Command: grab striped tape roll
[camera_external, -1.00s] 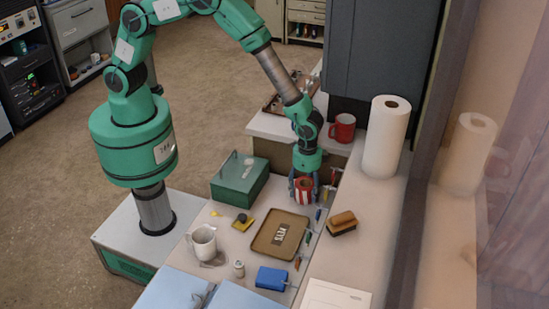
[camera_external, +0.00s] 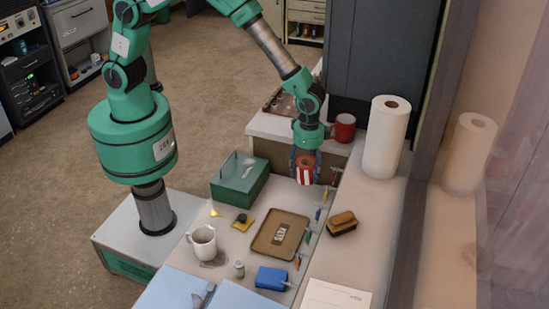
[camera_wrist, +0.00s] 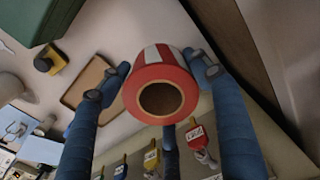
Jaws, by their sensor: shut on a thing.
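The striped tape roll (camera_external: 305,171) is red and white. My gripper (camera_external: 304,163) is shut on it, with blue fingers on both sides, and holds it above the far part of the counter. In the wrist view the roll (camera_wrist: 160,88) fills the middle, its open core facing the camera. The blue fingers (camera_wrist: 160,80) stand left and right of it, and a third finger shows below, partly hidden behind the roll.
A green box (camera_external: 240,180) stands left of the roll, and a brown tray (camera_external: 268,245) lies in front. A red mug (camera_external: 343,128) and a paper towel roll (camera_external: 386,138) stand to the right. Small colored tags (camera_external: 318,213) line the ledge beside the tray.

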